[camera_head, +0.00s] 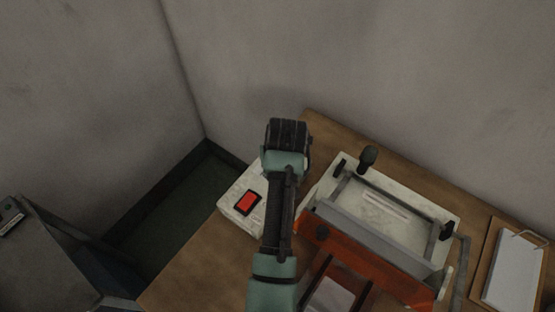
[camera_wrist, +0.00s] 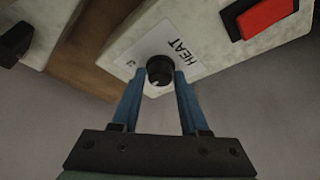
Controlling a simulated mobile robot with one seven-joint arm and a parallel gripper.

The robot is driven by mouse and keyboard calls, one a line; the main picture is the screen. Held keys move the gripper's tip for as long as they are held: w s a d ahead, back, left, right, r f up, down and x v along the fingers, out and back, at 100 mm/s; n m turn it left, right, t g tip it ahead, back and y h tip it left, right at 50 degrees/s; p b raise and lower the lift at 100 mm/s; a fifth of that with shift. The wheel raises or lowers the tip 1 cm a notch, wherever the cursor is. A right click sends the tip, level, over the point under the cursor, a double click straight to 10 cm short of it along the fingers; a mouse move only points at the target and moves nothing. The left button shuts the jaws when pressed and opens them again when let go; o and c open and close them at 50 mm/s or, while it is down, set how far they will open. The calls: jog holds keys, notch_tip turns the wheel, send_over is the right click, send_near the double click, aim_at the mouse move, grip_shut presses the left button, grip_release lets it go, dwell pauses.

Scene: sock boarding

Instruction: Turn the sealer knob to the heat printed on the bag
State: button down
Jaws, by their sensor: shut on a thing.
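The black sealer knob (camera_wrist: 160,71) sits on a white plate marked "HEAT" on the pale control box (camera_wrist: 215,35). My gripper (camera_wrist: 161,78) has its two blue fingers on either side of the knob, shut on it. A pale mark shows on the knob's near side. The dial's other markings are mostly hidden or too small to read. In the head view my arm and gripper (camera_head: 286,135) cover the knob on the control box (camera_head: 236,217). I cannot make out a bag with a printed heat; a pale sheet (camera_head: 330,298) at the bottom is partly cut off.
A red rocker switch (camera_wrist: 266,15) is on the same box, also seen in the head view (camera_head: 248,202). The orange and grey sealer (camera_head: 375,240) stands to the right. A clipboard (camera_head: 512,265) lies at the far right. Walls close in behind the wooden table (camera_head: 190,272).

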jog(key=shift+r, duration=0.1)
jog(key=m+h+p, duration=0.1)
jog(key=m+p, duration=0.1)
jog(key=m, duration=0.1)
jog(key=shift+a+r+m, duration=0.1)
jog(key=shift+a+m, duration=0.05)
jog(key=shift+m, duration=0.25)
jog(key=m+h, duration=0.1)
jog(key=m, duration=0.1)
jog(key=m+h, duration=0.1)
jog(key=m, duration=0.2)
jog(key=shift+w+a+g+p, duration=0.1)
jog(key=shift+w+g+p, duration=0.05)
jog(key=shift+g+p, duration=0.15)
dwell(0.3)
jog(key=shift+c, duration=2.2)
grip_release()
jog(key=v, duration=1.2)
jog(key=shift+a+r, duration=0.25)
jog(key=shift+r, duration=0.05)
